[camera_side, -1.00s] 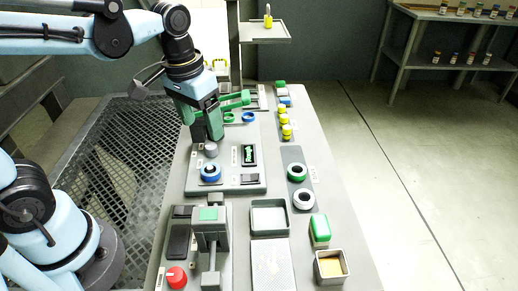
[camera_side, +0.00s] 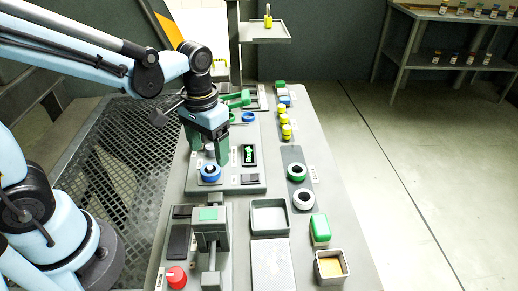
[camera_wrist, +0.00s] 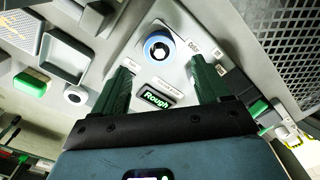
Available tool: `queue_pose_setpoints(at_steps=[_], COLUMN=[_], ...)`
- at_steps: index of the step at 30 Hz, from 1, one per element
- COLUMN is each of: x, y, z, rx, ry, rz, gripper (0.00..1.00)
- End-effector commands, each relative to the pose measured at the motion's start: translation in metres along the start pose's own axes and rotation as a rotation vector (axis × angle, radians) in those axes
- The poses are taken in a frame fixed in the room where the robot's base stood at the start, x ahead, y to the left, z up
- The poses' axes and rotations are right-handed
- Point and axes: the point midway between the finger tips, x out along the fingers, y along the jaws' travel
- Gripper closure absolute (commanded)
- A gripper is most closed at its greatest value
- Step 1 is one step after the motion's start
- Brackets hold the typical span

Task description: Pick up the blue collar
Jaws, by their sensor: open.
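The blue collar (camera_side: 210,176) is a blue ring around a pale centre, sitting on the grey raised plate near the left of the bench. In the wrist view the blue collar (camera_wrist: 147,52) has a white hexagonal centre with a dark hole and lies just beyond the fingertips, between their lines. My gripper (camera_side: 209,154) is above and slightly behind the collar, fingers pointing down, apart from it. In the wrist view my gripper (camera_wrist: 161,70) has its two green fingers spread with nothing between them.
A dark "Rough" label block (camera_wrist: 157,100) lies near the fingers. A green-lit display (camera_side: 249,154) and a dark pad (camera_side: 250,179) share the plate. A grey vise-like fixture (camera_side: 211,235) stands in front.

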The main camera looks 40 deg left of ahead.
Motion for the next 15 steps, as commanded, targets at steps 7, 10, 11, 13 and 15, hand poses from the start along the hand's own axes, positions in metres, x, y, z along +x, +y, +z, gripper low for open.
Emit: queue_pose_setpoints(at_steps=[7,10,11,13,15], x=[0.022,0.034,0.037,0.043,0.047], y=[0.0,0.0,0.0,0.0,0.0], z=[0.0,0.0,0.0,-0.001,0.0], rx=[0.0,0.0,0.0,0.0,0.0], ry=[0.0,0.0,0.0,0.001,0.001], rz=[0.0,0.0,0.0,0.001,0.001], gripper=[0.24,0.24,0.24,0.24,0.24])
